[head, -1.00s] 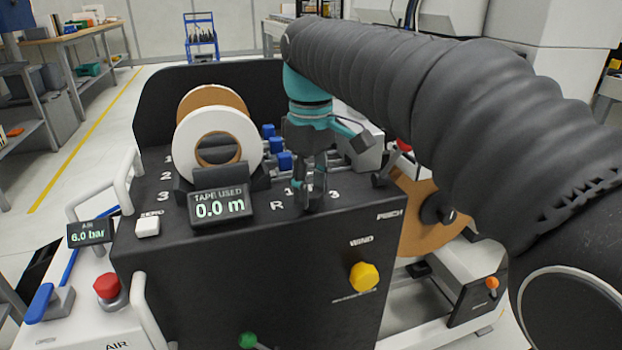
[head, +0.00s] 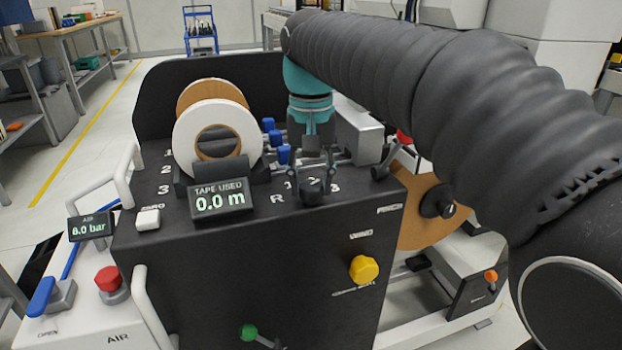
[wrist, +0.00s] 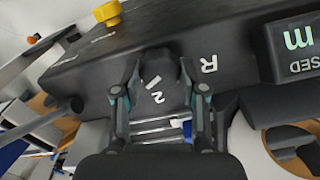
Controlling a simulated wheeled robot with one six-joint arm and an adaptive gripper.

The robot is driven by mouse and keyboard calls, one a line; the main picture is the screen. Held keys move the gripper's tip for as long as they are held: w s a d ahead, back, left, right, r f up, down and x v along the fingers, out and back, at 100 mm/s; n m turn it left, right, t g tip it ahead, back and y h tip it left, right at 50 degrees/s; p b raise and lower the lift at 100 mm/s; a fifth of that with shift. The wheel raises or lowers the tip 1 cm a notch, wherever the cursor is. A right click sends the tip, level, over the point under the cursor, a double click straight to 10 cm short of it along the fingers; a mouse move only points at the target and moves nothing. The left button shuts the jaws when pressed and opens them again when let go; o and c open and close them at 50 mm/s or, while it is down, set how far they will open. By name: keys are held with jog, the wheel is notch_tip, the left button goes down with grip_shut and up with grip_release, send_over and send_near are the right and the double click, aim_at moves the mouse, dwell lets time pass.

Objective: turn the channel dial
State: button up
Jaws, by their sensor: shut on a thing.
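The channel dial (head: 312,190) is a small dark knob on the top front of the black machine panel, beside the R, 1 and 3 marks. My gripper (head: 314,186) points down over it, with one finger at each side of the knob, shut on it. In the wrist view the fingers of my gripper (wrist: 160,88) flank the dark dial (wrist: 158,66). A short white line and a 2 show just below it there, with an R to the right. My fingers partly hide the dial's sides.
The tape counter (head: 220,202) reads 0.0 m, left of the dial. A white tape roll (head: 188,145) stands behind it. A small dark lever (head: 381,172) is close on the right. A yellow knob (head: 364,269) sits on the front face.

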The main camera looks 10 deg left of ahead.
aim_at(311, 185)
jog(key=shift+f+m, duration=0.15)
jog(key=shift+m, duration=0.45)
jog(key=o, duration=1.2)
jog(key=shift+c, duration=0.2)
notch_tip(311, 185, up, 12)
